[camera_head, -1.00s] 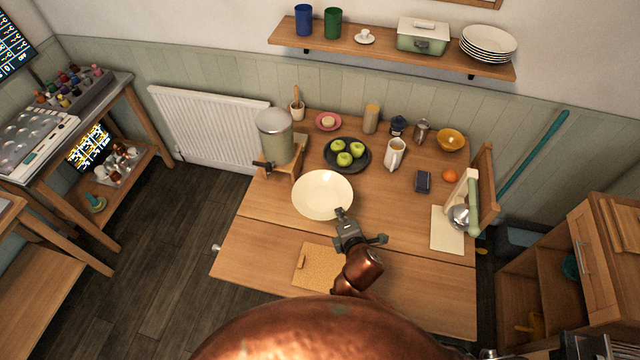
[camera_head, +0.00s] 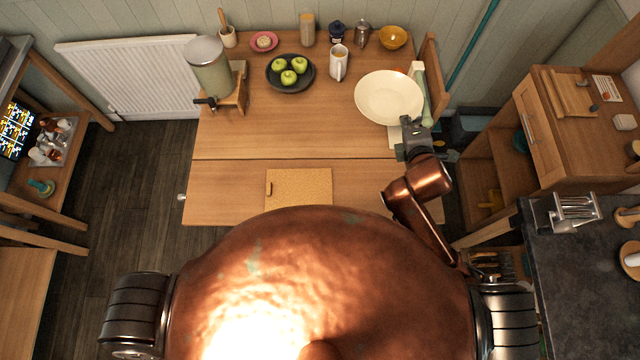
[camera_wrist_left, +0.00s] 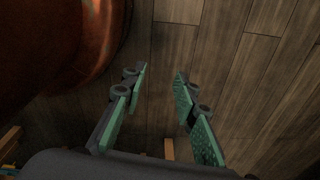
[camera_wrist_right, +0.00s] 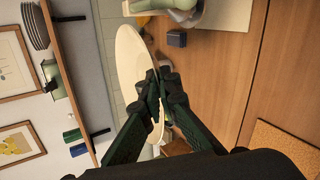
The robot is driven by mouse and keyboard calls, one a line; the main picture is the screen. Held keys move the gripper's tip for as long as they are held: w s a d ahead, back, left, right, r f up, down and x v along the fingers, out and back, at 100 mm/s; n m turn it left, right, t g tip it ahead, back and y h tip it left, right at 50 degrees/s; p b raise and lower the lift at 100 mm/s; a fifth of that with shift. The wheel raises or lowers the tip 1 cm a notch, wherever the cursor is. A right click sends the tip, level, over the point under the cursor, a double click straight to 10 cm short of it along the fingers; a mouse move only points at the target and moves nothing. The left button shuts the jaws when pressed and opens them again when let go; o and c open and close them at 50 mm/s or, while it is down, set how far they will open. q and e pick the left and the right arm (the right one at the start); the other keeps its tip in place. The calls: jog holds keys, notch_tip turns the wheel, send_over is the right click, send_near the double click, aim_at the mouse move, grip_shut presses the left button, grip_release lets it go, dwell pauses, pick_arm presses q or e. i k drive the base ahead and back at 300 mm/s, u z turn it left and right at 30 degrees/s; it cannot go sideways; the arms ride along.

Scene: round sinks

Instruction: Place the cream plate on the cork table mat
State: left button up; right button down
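The cream plate (camera_head: 389,97) is held at its near rim by my right gripper (camera_head: 411,131), over the right part of the wooden table. In the right wrist view the fingers (camera_wrist_right: 158,94) are closed on the rim of the plate (camera_wrist_right: 130,68). The plate appears raised above the table. The cork table mat (camera_head: 300,187) lies bare near the table's front edge, left of my right gripper; its corner also shows in the right wrist view (camera_wrist_right: 284,148). My left gripper (camera_wrist_left: 160,82) is open and empty above the dark wood floor. It is not visible in the head view.
A black plate with green apples (camera_head: 290,74), a white mug (camera_head: 339,63) and a yellow bowl (camera_head: 393,38) stand at the back of the table. A dispenser (camera_head: 209,68) stands at the back left. The table around the mat (camera_head: 230,185) is clear.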

aim_at(303, 189)
jog(key=z, duration=0.1)
jog(key=k, duration=1.1)
jog(key=u, duration=0.7)
